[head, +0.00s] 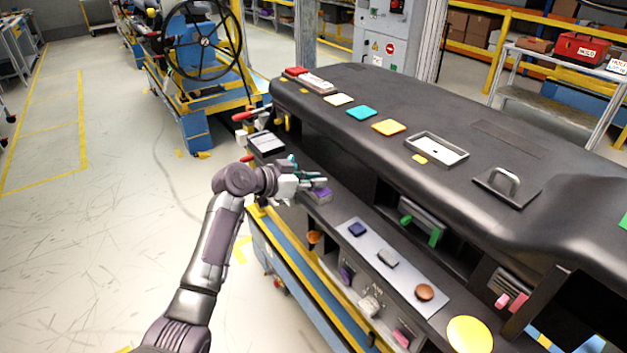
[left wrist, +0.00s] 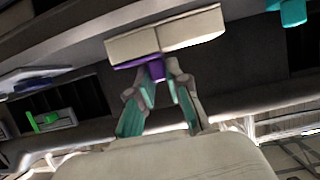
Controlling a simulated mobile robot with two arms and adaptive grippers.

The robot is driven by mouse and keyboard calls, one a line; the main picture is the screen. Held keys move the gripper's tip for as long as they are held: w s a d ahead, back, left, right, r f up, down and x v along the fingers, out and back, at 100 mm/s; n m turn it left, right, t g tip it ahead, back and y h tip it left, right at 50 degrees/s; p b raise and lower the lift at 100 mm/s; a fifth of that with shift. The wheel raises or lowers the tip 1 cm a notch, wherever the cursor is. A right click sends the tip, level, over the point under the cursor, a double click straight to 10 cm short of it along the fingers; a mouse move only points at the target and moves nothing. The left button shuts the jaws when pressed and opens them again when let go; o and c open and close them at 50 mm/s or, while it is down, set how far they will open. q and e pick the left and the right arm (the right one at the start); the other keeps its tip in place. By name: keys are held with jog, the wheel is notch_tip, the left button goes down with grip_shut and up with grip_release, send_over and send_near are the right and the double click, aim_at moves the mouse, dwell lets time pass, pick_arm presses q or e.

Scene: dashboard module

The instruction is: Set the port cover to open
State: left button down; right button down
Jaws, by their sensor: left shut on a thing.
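My left gripper (head: 312,184) reaches the front ledge of the black dashboard. It is shut on a purple tab (left wrist: 155,66), which also shows in the head view (head: 320,192). The tab is on a small pale grey block that I take to be the port cover (left wrist: 165,36). In the left wrist view the fingers (left wrist: 160,82) are on both sides of the purple tab, just below the pale block. Whether the cover is open cannot be told. My right gripper is out of view.
The black dashboard (head: 400,115) fills the right side. A grey panel (head: 370,262) with a blue button, a grey switch and a brown knob lies right of the gripper. A green-handled part (head: 422,224) sits in a recess. The floor on the left is clear.

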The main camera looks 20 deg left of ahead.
pick_arm(q)
jog(key=w+a+b, duration=0.1)
jog(key=a, duration=0.1)
jog(key=w+a+b, duration=0.1)
jog(key=w+b, duration=0.1)
jog(key=shift+a+f, duration=0.2)
jog(key=shift+a, duration=0.15)
jog(key=shift+a+r, duration=0.1)
jog(key=shift+a, duration=0.05)
jog(key=shift+r, duration=0.1)
jog(key=c, duration=1.1)
grip_release()
jog(key=v, duration=1.2)
